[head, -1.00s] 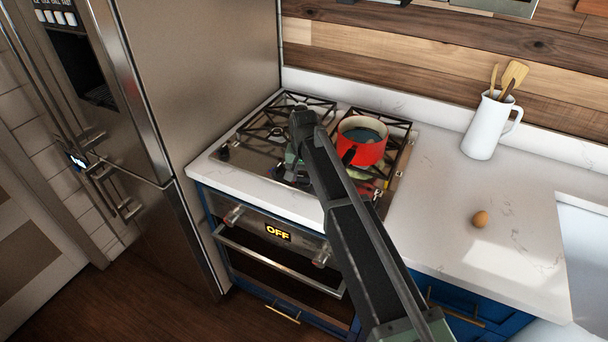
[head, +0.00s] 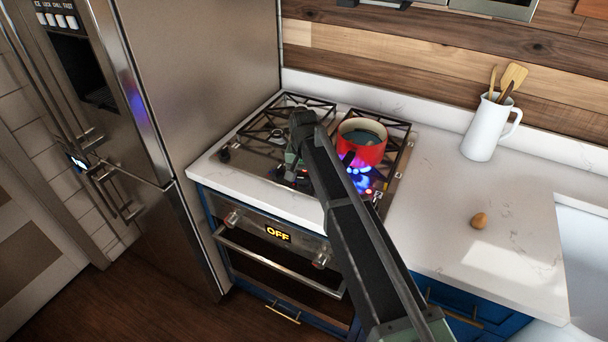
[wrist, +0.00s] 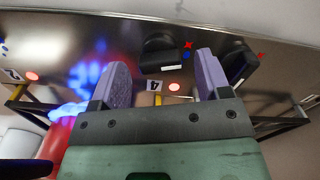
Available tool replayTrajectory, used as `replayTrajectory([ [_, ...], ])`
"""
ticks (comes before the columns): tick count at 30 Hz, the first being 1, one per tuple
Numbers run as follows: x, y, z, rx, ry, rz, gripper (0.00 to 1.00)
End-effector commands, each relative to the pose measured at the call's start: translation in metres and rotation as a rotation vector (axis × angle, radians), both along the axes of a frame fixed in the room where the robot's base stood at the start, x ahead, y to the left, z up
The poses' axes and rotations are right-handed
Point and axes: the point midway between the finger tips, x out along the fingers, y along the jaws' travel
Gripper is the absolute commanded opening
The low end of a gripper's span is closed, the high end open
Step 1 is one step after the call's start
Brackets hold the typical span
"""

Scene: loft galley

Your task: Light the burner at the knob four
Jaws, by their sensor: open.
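In the wrist view, a black knob (wrist: 160,52) stands between the two purple fingertips of my gripper (wrist: 162,66), which is open. A tag reading 4 (wrist: 153,85) and a small red light lie just below that knob. A second black knob (wrist: 238,64) is beyond the right fingertip. In the head view, blue flames (head: 360,180) burn on the front right of the cooktop (head: 250,150), in front of the red pot (head: 350,140). Their blue glow (wrist: 82,90) shows left of my gripper in the wrist view.
The red pot sits on the right grates, close to my arm. A steel fridge (head: 225,70) stands left of the cooktop. A white jug (head: 484,130) with utensils and an egg (head: 479,221) are on the counter (head: 440,200) at right. The oven display (head: 278,234) reads OFF.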

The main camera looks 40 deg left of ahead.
Motion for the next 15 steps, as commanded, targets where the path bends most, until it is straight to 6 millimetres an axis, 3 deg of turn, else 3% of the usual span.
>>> replayTrajectory([
  [1,0.000,0.000,0.016,0.000,0.000,0.000,0.70],
  [9,0.000,0.000,0.084,0.000,0.000,0.000,0.70],
  [15,0.000,0.000,0.103,0.000,0.000,0.000,0.70],
])
